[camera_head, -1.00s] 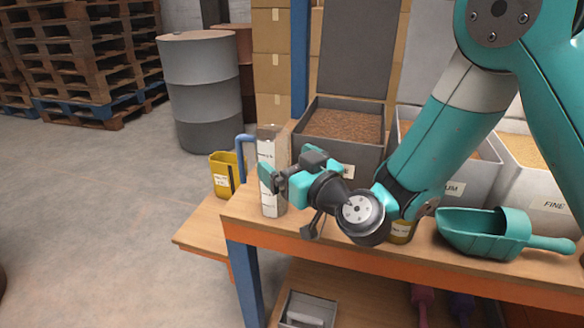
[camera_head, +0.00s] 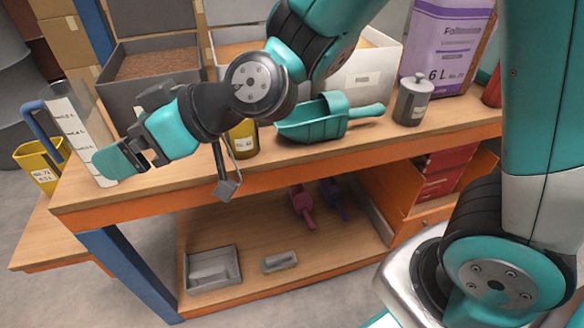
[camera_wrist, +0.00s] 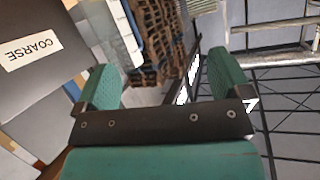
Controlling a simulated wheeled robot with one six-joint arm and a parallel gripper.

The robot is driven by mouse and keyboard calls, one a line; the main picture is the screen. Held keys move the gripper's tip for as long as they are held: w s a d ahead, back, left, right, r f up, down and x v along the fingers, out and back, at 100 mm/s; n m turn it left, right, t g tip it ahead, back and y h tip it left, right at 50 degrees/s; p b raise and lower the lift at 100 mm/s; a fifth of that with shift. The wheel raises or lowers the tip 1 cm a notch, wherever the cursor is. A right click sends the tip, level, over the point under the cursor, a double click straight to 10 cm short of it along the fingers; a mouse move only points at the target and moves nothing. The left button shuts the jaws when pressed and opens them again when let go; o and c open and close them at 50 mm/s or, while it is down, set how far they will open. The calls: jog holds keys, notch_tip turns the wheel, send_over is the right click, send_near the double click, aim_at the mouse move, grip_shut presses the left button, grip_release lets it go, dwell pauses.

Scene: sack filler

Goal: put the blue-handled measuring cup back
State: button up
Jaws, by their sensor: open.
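The blue-handled measuring cup (camera_head: 75,112) is a tall clear vessel with a white scale strip. It stands upright at the left end of the bench top, its blue handle (camera_head: 35,122) on its left side. My gripper (camera_head: 124,128) is beside the cup's right side and partly in front of it. It hides part of the cup's lower right. In the wrist view, my gripper (camera_wrist: 163,72) has its two teal fingers wide apart with nothing held between them. Whether any finger touches the cup cannot be told.
A yellow container (camera_head: 40,165) is left of the cup. Grain bins, including a dark one (camera_head: 120,88), line the back. A teal scoop (camera_head: 310,125) and grey canister (camera_head: 411,100) stand right. A grey tray (camera_head: 212,268) is on the lower shelf, with free room around it.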

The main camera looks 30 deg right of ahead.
jog(key=s+d+f+m+g+h, duration=0.1)
jog(key=s+d+m+g+h, duration=0.2)
jog(key=s+d, duration=1.1)
jog(key=d+g+h, duration=0.1)
jog(key=g+h, duration=0.2)
jog(key=h, duration=0.2)
jog(key=shift+s, duration=0.3)
notch_tip(320, 180, up, 24)
jog(key=p, duration=2.4)
jog(key=shift+a+r, duration=0.1)
